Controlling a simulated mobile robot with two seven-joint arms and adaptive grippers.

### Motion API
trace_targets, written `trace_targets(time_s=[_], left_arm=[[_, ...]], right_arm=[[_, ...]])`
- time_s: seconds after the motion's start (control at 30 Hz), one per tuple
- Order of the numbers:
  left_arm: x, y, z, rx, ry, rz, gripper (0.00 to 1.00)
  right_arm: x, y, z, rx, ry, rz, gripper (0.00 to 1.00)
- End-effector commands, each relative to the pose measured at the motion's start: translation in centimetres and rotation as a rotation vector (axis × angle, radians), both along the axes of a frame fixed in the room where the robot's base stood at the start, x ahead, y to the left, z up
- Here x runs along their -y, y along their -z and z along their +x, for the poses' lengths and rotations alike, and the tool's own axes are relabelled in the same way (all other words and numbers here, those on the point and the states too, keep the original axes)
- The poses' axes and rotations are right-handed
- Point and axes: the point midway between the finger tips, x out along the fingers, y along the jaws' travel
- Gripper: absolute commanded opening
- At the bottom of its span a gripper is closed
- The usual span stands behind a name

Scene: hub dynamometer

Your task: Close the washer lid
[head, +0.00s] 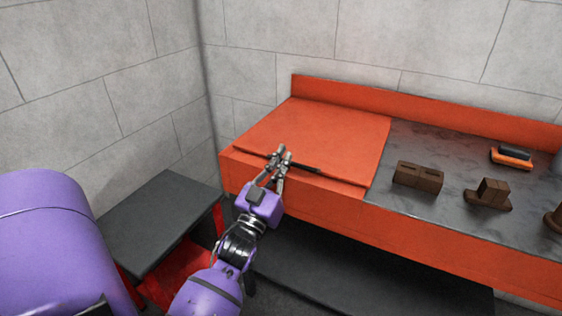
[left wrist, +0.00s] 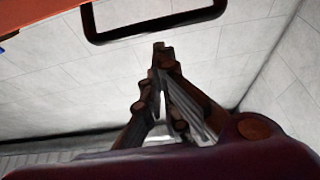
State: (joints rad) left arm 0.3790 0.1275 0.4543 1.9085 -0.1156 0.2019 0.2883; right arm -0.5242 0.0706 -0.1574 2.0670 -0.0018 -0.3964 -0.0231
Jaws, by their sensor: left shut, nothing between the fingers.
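The orange washer lid (head: 325,128) is a flat panel at the left end of the orange bench in the head view. It appears to lie down flat, level with the worktop beside it. A dark bar handle (head: 309,169) runs along its front edge, and shows as a dark loop in the left wrist view (left wrist: 150,28). My left gripper (head: 279,157) is shut and empty. Its tips overlap the lid's front edge by the handle in the head view; in the wrist view they (left wrist: 160,50) are just below the loop. Contact cannot be told. My right gripper is not in view.
Right of the lid is a grey worktop (head: 450,150). It holds a brown slotted block (head: 418,177), a smaller brown piece (head: 488,194) and an orange-and-black brush-like item (head: 512,157). A low dark-topped red unit (head: 150,215) stands left. Block walls close in behind.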

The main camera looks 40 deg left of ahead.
Motion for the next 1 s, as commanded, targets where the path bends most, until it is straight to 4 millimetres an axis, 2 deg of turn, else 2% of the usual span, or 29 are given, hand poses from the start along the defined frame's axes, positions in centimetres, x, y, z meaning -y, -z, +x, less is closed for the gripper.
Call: trace_targets(time_s=[0.03, 0.07, 0.17, 0.3, 0.5, 0.7, 0.9, 1.0], left_arm=[[0.1, -2.4, 0.4, 0.017, 0.003, 0.003, 0.0], [0.1, -3.2, 0.5, 0.021, 0.004, 0.004, 0.0], [0.5, -0.8, -1.6, 0.009, 0.002, 0.003, 0.0], [1.2, 0.8, -4.4, 0.011, 0.002, 0.005, 0.0], [1.9, 2.1, -7.0, 0.016, 0.004, 0.006, 0.0], [2.1, 2.5, -7.9, 0.02, 0.004, 0.008, 0.0], [2.2, 2.4, -7.9, 0.021, 0.003, 0.01, 0.0], [1.8, 3.3, -7.6, -0.023, -0.015, 0.016, 0.0]], right_arm=[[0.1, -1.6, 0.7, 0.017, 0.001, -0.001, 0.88], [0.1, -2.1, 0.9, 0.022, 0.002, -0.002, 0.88], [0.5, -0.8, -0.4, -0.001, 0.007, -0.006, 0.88], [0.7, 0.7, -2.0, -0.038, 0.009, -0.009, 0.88], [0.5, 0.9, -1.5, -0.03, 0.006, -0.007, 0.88], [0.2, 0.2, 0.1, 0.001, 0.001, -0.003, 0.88], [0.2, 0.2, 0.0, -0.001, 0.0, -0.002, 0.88], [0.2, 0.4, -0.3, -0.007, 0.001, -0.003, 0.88]])
